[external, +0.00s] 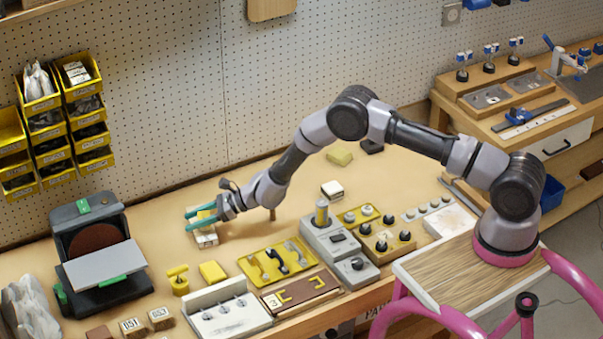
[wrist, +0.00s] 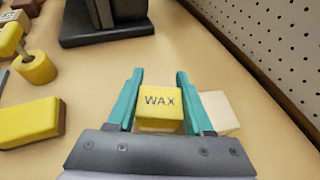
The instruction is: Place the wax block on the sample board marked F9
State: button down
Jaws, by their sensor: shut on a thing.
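The wax block (wrist: 160,110) is yellow with WAX in dark letters, and sits between my two teal fingers in the wrist view. My gripper (external: 190,220) is shut on it over the left-middle of the bench in the external view. A pale block (external: 206,239) shows just below the gripper there; it shows beside and partly behind the right finger in the wrist view (wrist: 219,110). I cannot tell whether it touches the wax block. I cannot read an F9 mark on anything. Small blocks marked 051 (external: 133,327) and 053 (external: 160,318) stand at the front left.
A disc sander (external: 92,250) stands left of my gripper. A yellow block (external: 213,271), a white fixture (external: 228,320) and a yellow tray of tools (external: 277,262) stand in front. A pegboard wall (external: 160,120) runs behind. Bare bench lies to the right of the gripper.

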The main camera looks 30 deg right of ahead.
jog(key=shift+f, duration=0.3)
jog(key=shift+c, duration=1.4)
grip_release()
jog(key=shift+f, duration=0.1)
